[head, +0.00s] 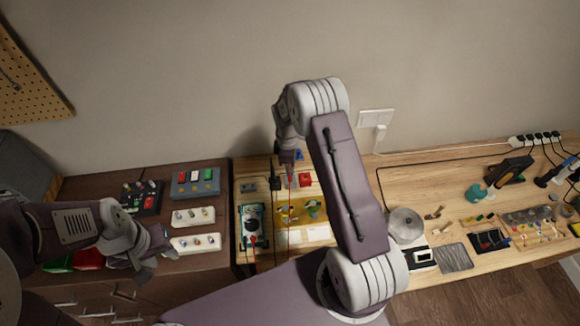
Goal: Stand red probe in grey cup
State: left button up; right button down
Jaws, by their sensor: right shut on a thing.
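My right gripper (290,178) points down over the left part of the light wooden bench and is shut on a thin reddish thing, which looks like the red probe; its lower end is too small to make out. A teal multimeter (250,228) lies to the left of this gripper, with thin red and black leads beside it. I cannot pick out the grey cup for certain; my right arm hides part of the bench. My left gripper (157,257) is open and empty at the front of the dark cabinet.
Trays of small parts (195,183) stand on the dark cabinet. A round grey object (406,224) and a soldering area are further right.

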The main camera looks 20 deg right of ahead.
jog(key=shift+f, duration=0.25)
jog(key=c, duration=1.4)
grip_release()
jog(key=o, duration=0.4)
notch_tip(320, 180, up, 7)
jog(key=p, duration=0.5)
jog(key=shift+r+p, duration=0.1)
jog(key=shift+p, duration=0.2)
